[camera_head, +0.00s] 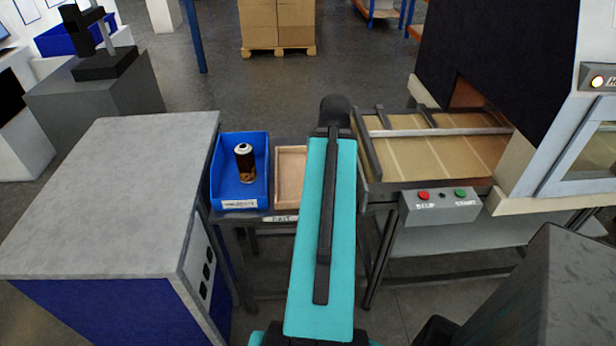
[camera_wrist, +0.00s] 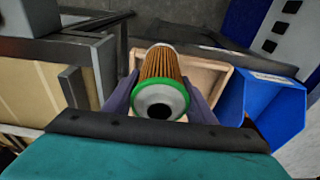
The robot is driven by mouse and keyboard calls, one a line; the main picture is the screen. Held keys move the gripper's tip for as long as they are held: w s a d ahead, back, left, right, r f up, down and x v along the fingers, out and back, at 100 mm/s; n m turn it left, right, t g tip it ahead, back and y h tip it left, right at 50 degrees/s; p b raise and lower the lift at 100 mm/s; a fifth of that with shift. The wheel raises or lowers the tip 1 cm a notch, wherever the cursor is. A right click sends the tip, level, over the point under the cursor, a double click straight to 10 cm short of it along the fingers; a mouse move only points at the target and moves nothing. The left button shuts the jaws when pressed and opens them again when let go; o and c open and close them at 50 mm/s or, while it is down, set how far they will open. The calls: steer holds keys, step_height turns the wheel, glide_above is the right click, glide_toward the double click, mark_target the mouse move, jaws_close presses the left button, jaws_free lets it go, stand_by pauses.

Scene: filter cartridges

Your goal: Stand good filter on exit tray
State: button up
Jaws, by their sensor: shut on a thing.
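A filter cartridge (camera_wrist: 160,68) with orange-brown pleats, a green ring and a grey end cap with a dark hole shows in the wrist view. My gripper (camera_wrist: 160,90) is shut on it, one finger on each side. The filter is over or in front of the wooden exit tray (camera_wrist: 207,72); I cannot tell whether it touches it. In the head view the wooden tray (camera_head: 291,181) sits behind an EXIT label, partly hidden by my teal arm. My gripper and the held filter are hidden there.
A blue bin (camera_head: 229,145) left of the tray holds a dark, brown-stained filter (camera_head: 245,163); the bin also shows in the wrist view (camera_wrist: 275,108). A grey-topped cabinet (camera_head: 115,190) stands left. A conveyor (camera_head: 440,155) with a button box (camera_head: 440,206) stands right.

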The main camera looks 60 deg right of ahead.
steer(key=shift+w+d, duration=0.1)
steer(key=shift+w, duration=0.05)
steer(key=w+d+f+p, duration=0.1)
steer(key=w+d+p, duration=0.3)
steer(key=w+d, duration=0.5)
steer(key=w, duration=0.3)
steer(key=shift+w+f, duration=0.25)
steer(key=shift+w, duration=0.15)
steer(key=shift+d, duration=0.1)
stand_by(0.4)
steer(key=shift+f+p, duration=1.05)
steer(key=shift+f, duration=0.7)
steer(key=shift+f, duration=0.15)
steer(key=o, duration=1.1)
steer(key=shift+r, duration=0.25)
